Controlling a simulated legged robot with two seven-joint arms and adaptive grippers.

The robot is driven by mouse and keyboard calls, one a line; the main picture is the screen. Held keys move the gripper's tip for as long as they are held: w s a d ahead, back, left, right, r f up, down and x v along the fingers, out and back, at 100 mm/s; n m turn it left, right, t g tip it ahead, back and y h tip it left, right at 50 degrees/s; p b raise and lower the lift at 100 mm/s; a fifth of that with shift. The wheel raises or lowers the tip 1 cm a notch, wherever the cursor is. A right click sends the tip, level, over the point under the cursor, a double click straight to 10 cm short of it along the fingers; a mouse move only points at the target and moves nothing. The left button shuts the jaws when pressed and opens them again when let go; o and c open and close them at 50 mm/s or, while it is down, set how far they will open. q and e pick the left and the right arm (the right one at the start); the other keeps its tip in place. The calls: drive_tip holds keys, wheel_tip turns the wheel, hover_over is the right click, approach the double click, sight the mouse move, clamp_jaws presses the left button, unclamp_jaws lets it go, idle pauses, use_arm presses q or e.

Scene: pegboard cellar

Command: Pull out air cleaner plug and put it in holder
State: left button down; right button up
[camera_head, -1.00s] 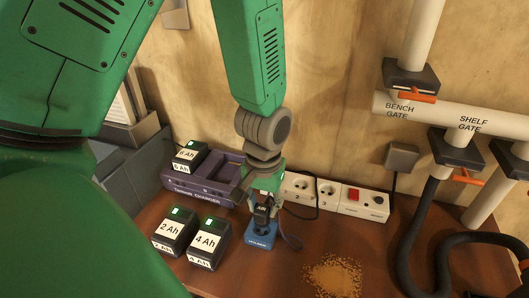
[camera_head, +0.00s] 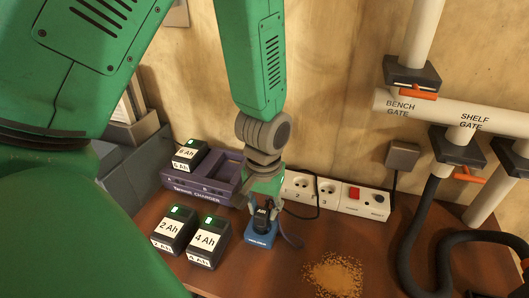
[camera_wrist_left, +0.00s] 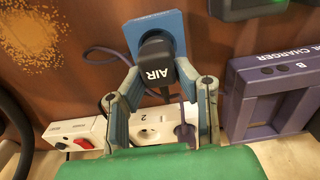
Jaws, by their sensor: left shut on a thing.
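The black air cleaner plug, marked AIR (camera_wrist_left: 157,72), is between the fingertips of my left gripper (camera_wrist_left: 162,84). In the head view my left gripper (camera_head: 264,197) points down, shut on the plug (camera_head: 262,217). The plug is at the blue holder (camera_head: 261,238) on the bench; the holder also shows behind the plug in the wrist view (camera_wrist_left: 171,22). The plug hides the holder's opening, so I cannot tell how deep it sits. A dark cable (camera_wrist_left: 92,52) shows beside the holder. My right gripper is not in view.
The white power strip (camera_head: 350,204) lies behind, against the wall. The purple charger (camera_head: 182,190) and two batteries (camera_head: 173,230) (camera_head: 209,241) stand left of the holder. A sawdust pile (camera_head: 334,276) lies right. Black hoses (camera_head: 408,235) and pipes are further right.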

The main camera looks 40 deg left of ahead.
use_arm(q)
drive_tip(key=shift+f, duration=1)
idle(1.2)
drive_tip(key=shift+r, duration=0.1)
idle(1.1)
drive_tip(key=c, duration=0.7)
unclamp_jaws()
drive_tip(key=shift+p, duration=0.3)
drive_tip(key=shift+r+p, duration=3.5)
drive_tip(key=shift+p, duration=0.2)
